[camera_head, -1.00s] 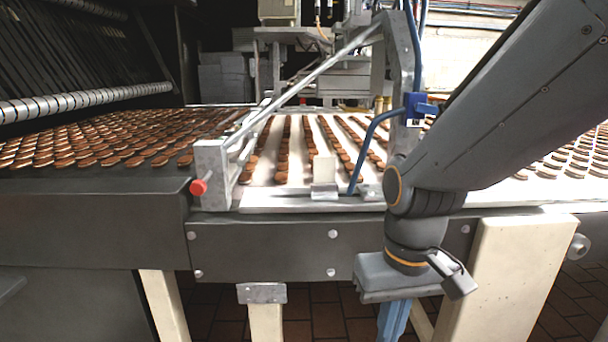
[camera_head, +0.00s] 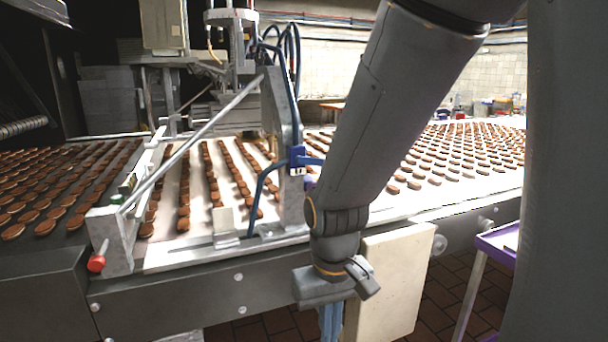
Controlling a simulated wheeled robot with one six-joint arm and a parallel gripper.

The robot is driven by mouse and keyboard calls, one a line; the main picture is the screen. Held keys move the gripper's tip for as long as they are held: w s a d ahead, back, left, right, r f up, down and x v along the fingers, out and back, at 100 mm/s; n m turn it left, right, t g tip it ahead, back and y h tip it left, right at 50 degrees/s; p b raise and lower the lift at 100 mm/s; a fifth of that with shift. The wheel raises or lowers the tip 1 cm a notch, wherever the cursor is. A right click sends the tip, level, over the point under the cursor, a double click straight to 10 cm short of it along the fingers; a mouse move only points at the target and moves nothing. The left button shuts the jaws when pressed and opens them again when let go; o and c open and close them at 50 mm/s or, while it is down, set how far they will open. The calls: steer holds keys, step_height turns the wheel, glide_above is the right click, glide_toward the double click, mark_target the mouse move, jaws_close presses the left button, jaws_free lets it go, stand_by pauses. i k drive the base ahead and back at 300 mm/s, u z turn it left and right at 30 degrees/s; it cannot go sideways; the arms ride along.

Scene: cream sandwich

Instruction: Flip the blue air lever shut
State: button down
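The blue air lever (camera_head: 298,156) sits on a blue fitting on the grey upright bracket above the conveyor, left of my arm. Its handle points to the right, with its end close to my arm. A blue hose curves down from the fitting. My gripper (camera_head: 331,325) hangs pointing down in front of the conveyor's side, below and slightly right of the lever and well apart from it. Its light blue fingers are partly cut off by the bottom edge, so I cannot tell how far apart they are. Nothing held is visible.
The conveyor (camera_head: 160,255) carries rows of brown biscuits. A red knob (camera_head: 96,263) sticks out at the left end of the guide frame. A cream leg panel (camera_head: 395,285) stands right of my gripper. A purple-edged cart (camera_head: 497,243) stands at the right.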

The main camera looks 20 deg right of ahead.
mark_target(299, 160)
steer(key=z, duration=1.55)
steer(key=k, duration=0.55)
steer(key=u, duration=1.55)
